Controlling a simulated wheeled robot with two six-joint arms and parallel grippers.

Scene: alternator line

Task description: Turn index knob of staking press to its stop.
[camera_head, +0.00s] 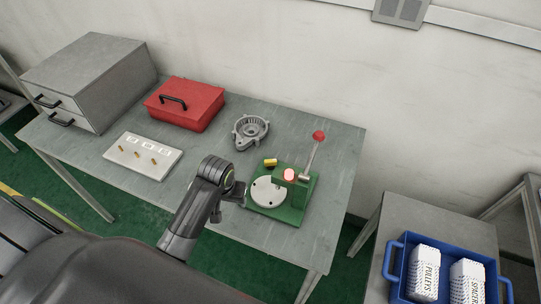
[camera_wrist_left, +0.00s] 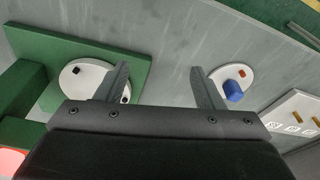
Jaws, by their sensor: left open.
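The green staking press (camera_head: 290,211) stands on the grey table with a pale round disc (camera_head: 268,192), a red-ball lever (camera_head: 319,136) and a red button. In the left wrist view its green base (camera_wrist_left: 120,58) and pale disc (camera_wrist_left: 78,78) lie at left. A blue knob (camera_wrist_left: 233,90) on a small white round plate with a red mark sits right of the press base; my arm seems to hide it in the head view. My left gripper (camera_head: 238,193) is open and empty beside the press. In the wrist view its fingers (camera_wrist_left: 160,75) are apart, the knob just outside the right finger.
A blue crate (camera_head: 395,270) with two boxes stands at lower right.

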